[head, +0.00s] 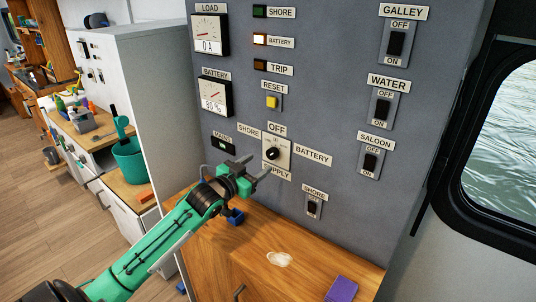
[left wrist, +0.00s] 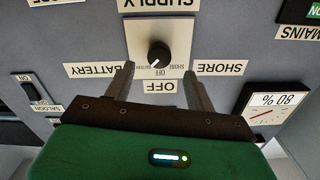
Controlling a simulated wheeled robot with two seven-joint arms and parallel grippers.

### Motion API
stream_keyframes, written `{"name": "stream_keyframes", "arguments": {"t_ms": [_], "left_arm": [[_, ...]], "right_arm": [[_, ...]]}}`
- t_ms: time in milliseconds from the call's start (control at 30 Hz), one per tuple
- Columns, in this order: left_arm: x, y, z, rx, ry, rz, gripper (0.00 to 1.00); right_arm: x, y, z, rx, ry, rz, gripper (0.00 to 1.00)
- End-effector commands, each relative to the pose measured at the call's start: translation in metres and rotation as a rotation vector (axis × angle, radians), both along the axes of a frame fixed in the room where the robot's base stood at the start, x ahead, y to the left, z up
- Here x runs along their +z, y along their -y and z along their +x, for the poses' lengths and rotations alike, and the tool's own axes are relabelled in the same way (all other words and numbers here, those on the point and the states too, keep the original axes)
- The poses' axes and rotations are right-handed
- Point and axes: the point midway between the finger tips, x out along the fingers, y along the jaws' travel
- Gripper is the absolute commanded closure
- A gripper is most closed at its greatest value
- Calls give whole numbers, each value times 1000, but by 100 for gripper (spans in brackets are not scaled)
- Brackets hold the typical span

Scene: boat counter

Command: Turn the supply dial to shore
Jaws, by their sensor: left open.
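The supply dial (head: 271,153) is a black round knob on a pale square plate on the grey panel. Around it are the labels OFF above, SHORE (head: 248,132) left, BATTERY (head: 313,156) right and SUPPLY below. In the left wrist view, upside down, the dial (left wrist: 159,54) shows whole, its white mark at the knob's lower left, between OFF and BATTERY. My left gripper (head: 255,167) is open and empty, at the dial's lower left in the head view. In the left wrist view its fingers (left wrist: 159,75) flank the space below the knob, apart from it. My right gripper is not in view.
The BATTERY lamp (head: 260,40) glows; the SHORE lamp (head: 260,11) looks dark. A shore switch (head: 313,206) sits below right of the dial. On the wooden counter (head: 320,258) are a purple block (head: 342,289), a pale patch (head: 279,259) and a blue item (head: 235,216).

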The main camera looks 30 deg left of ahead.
Motion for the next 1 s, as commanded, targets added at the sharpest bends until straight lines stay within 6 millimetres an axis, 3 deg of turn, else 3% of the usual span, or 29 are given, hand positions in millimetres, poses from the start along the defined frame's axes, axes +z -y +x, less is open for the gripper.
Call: {"name": "stream_keyframes", "arguments": {"t_ms": [200, 400, 833, 867, 1000], "left_arm": [[4, 3, 33, 1, 2, -2, 44], [2, 4, 54, 0, 0, -2, 44], [0, 5, 62, 0, 0, -1, 44], [0, 5, 62, 0, 0, -1, 46], [0, 5, 62, 0, 0, -1, 74]], "right_arm": [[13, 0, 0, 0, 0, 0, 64], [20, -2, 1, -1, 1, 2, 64], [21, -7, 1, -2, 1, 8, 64], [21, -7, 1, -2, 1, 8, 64], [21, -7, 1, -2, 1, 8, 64]]}}
